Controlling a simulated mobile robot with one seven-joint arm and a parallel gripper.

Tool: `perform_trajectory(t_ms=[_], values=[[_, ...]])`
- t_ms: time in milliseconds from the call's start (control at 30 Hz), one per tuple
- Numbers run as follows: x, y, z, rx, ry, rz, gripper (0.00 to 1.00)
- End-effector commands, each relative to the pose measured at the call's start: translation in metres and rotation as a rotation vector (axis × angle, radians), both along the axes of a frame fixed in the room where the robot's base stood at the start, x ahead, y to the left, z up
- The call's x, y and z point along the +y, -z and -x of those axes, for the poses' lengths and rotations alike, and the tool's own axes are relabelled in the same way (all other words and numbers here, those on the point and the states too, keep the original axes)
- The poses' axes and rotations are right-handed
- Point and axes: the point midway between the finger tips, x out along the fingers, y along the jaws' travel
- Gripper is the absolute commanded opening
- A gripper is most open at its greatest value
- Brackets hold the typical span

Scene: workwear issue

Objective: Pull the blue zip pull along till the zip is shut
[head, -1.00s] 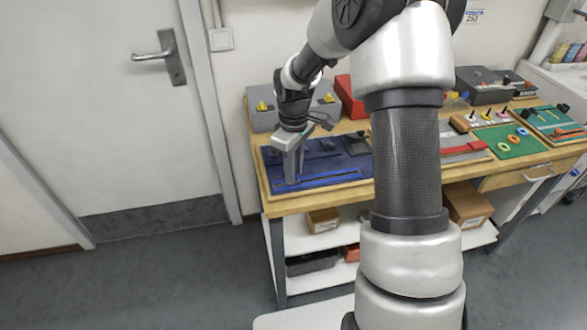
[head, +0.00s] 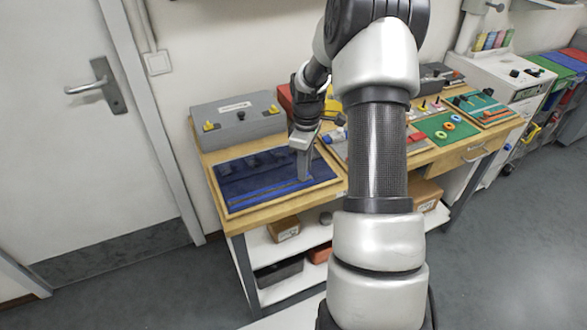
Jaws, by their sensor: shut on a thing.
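The zip board (head: 222,212) is a wood-edged panel with dark navy cloth at the left end of the workbench. The zip (head: 262,194) runs as a blue strip along the front part of the cloth. My gripper (head: 304,178) points down at the right part of the strip, its fingers shut. The blue zip pull is hidden at the fingertips, too small to make out. The strip lies to the left of the fingers, and a short stretch of board is to their right. Whether the teeth behind the pull are meshed is too small to tell.
A grey case (head: 237,118) with yellow latches stands behind the board. A green board (head: 447,127) with coloured rings lies further right on the workbench (head: 262,208). My arm hides the middle of the bench. A door (head: 75,140) is at the left.

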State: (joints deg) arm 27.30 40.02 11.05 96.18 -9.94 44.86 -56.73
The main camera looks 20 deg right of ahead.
Motion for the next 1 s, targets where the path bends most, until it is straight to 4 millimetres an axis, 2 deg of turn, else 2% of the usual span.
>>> perform_trajectory(t_ms=[333,367,467,800,867,1000], values=[[-0.007,-0.001,-0.001,-0.004,0.003,0.007,0.0],[-0.007,-0.001,-0.001,-0.004,0.003,0.007,0.22],[-0.006,-0.001,-0.001,-0.004,0.002,0.007,0.39],[-0.004,-0.003,-0.001,-0.002,0.001,0.004,0.4],[-0.004,-0.007,-0.001,-0.002,0.001,0.004,0.4],[-0.004,-0.029,-0.001,-0.005,0.001,0.005,0.4]])
